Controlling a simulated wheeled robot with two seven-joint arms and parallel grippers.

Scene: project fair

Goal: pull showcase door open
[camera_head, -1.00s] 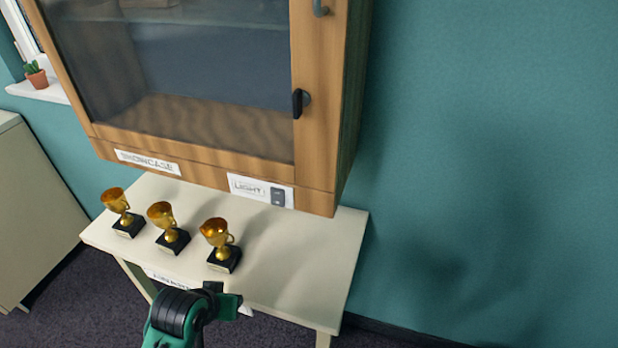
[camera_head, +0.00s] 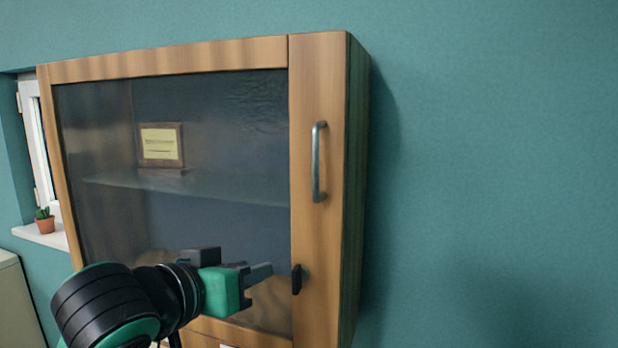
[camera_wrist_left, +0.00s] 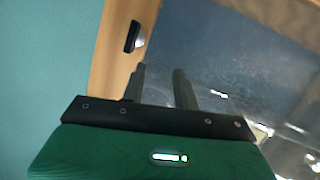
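The showcase (camera_head: 168,55) is a wall cabinet with a wooden frame and a glass door (camera_head: 220,110), which looks shut. A vertical metal handle (camera_head: 318,162) is on the right wooden stile. Below it is a small black latch knob (camera_head: 297,279), also seen in the left wrist view (camera_wrist_left: 131,36). My left gripper (camera_head: 260,274) is in front of the glass, just left of the knob and apart from it. In the left wrist view its two fingers (camera_wrist_left: 160,88) are spread with nothing between them. My right gripper is not in view.
A framed plaque (camera_head: 161,145) stands on a glass shelf (camera_head: 190,185) inside the showcase. A potted cactus (camera_head: 45,221) sits on the window sill at the left. The teal wall right of the cabinet is clear.

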